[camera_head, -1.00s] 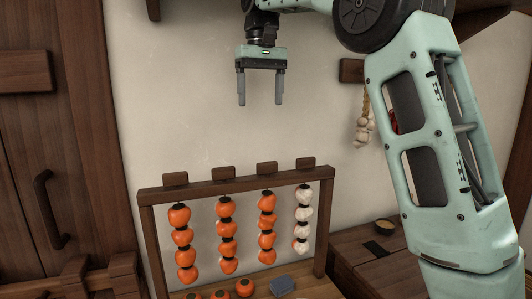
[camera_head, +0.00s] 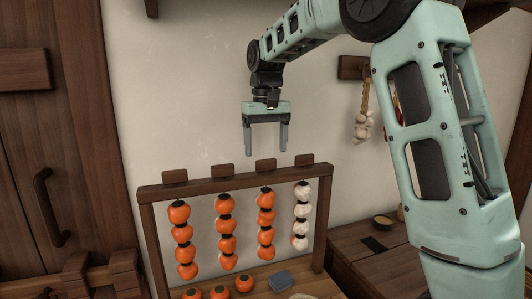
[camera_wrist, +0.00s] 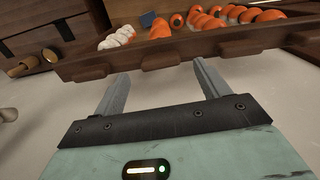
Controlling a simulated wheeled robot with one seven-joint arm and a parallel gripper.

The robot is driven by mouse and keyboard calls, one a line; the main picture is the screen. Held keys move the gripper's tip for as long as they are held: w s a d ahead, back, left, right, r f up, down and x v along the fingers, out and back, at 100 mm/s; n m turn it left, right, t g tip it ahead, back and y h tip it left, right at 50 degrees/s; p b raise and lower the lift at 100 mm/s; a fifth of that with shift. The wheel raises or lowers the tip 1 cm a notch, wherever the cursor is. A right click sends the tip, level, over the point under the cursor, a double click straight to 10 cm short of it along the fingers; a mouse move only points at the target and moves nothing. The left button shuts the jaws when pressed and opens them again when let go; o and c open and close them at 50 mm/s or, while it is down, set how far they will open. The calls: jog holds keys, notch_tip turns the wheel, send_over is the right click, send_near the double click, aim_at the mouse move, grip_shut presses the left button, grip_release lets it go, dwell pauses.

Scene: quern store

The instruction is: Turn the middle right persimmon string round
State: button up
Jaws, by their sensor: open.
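A dark wooden rack (camera_head: 150,215) holds several hanging strings, each under a small wooden block on the top bar. The middle right persimmon string (camera_head: 266,222) is orange, third from the left, under its block (camera_head: 265,165). In the wrist view that block (camera_wrist: 162,61) lies between and just beyond the fingertips. My gripper (camera_head: 266,153) points down above this block, open and empty, its fingers apart to either side; it also shows in the wrist view (camera_wrist: 161,76). No contact with the block is visible. Two orange strings hang to the left; a whitish string (camera_head: 301,217) hangs to the right.
Loose orange persimmons (camera_head: 244,283) and a blue-grey block (camera_head: 281,281) lie below the rack. Garlic (camera_head: 362,124) hangs on the wall at right. The wall behind the gripper is bare.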

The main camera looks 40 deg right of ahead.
jog(key=shift+f, duration=1.55)
jog(key=c, duration=1)
jog(key=shift+m+p, duration=0.4)
jog(key=o, duration=1)
jog(key=shift+r, duration=0.1)
